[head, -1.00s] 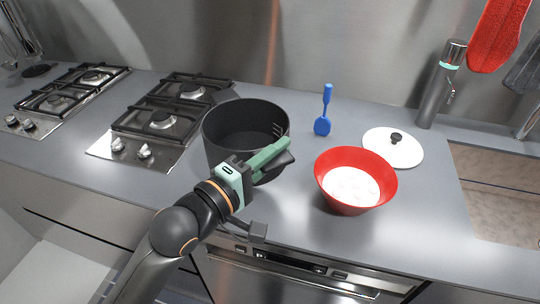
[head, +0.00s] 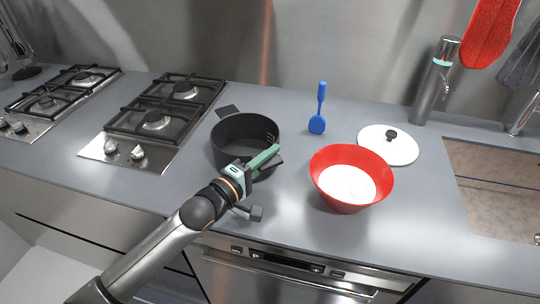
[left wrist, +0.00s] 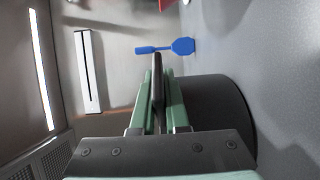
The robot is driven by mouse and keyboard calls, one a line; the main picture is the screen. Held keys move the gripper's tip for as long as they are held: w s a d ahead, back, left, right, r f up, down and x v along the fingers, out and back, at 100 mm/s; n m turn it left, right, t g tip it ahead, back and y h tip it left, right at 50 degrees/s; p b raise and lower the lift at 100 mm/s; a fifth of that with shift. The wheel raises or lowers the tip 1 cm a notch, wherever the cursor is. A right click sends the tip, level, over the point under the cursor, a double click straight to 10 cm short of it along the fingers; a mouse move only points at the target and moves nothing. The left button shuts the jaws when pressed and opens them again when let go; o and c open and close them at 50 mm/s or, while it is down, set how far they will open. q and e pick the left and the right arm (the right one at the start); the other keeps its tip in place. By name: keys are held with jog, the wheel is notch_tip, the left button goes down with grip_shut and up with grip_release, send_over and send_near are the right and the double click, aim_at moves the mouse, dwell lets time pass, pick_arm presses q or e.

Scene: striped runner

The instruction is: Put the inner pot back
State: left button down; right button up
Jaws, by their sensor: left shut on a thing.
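A round black pot (head: 232,150) with pale marks inside its wall is on the counter's left-middle part in the head view. It is upright, and a flat dark handle (head: 228,112) shows at its far left. My left gripper (head: 268,158), with green fingers, is shut on the handle at its near right side. In the left wrist view, the dark handle (left wrist: 158,82) stands between the fingers, with the pot's side (left wrist: 222,110) at right. I cannot tell whether the pot's base touches the counter. My right gripper is out of view.
A red bowl (head: 322,180) with white contents stands right of the pot. A blue spatula (head: 318,124) and a white lid (head: 376,152) with a black knob are behind it. Gas hobs (head: 155,125) lie left, a sink (head: 495,190) right. Bare counter (head: 300,230) shows in front.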

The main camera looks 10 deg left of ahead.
pick_arm(q)
jog(key=shift+f, duration=0.1)
jog(key=c, duration=1.3)
grip_release()
jog(key=shift+f, duration=0.1)
jog(key=o, duration=0.4)
jog(key=shift+s+r, duration=0.15)
jog(key=shift+r, duration=0.05)
jog(key=v, duration=1.1)
jog(key=shift+s+a, duration=0.15)
jog(key=shift+s, duration=0.2)
